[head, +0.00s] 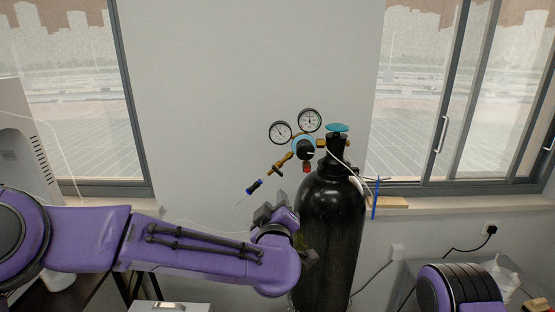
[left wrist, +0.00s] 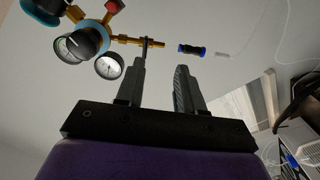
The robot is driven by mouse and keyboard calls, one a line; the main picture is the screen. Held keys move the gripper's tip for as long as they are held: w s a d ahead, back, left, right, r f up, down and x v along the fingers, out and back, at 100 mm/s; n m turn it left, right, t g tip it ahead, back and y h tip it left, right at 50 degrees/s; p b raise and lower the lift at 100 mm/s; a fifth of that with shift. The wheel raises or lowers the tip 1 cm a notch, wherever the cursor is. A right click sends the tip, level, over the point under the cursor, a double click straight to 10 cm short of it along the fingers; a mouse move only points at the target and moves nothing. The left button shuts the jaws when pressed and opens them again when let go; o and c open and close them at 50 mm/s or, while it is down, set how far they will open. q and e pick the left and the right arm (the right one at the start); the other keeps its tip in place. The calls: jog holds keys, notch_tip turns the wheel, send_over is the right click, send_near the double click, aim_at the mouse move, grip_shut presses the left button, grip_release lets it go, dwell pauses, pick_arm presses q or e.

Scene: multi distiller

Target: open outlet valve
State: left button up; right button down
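A tall black gas cylinder (head: 330,235) stands upright before the wall with a teal handwheel (head: 337,128) on top. Its brass regulator carries two round gauges (head: 310,120) and a brass outlet branch (head: 283,162). The outlet branch (left wrist: 128,38) also shows in the left wrist view, with a small dark part near one fingertip. A blue-and-black fitting (head: 254,186) and thin hose continue from it. My left gripper (left wrist: 162,66) is open and nothing shows between its fingers. It sits below the outlet; contact with the dark part cannot be told. My right gripper is out of view.
A window sill (head: 395,205) with a blue upright piece (head: 375,198) lies right of the cylinder. A white machine (head: 25,140) stands at the far left. A wall socket (head: 491,228) with a black cable is at right. The wall above the regulator is clear.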

aim_at(277, 172)
pick_arm(q)
jog(key=w+r+p, duration=0.1)
jog(key=w, duration=0.2)
jog(key=w+r+p, duration=0.1)
jog(key=w+p, duration=0.1)
jog(key=w, duration=0.1)
jog(key=w+r+p, duration=0.1)
jog(key=w, duration=0.2)
jog(key=shift+w+d+p, duration=0.25)
jog(key=shift+w+p, duration=0.1)
jog(key=shift+p, duration=0.05)
jog(key=shift+w+f, duration=0.15)
jog(key=shift+w, duration=0.4)
grip_shut()
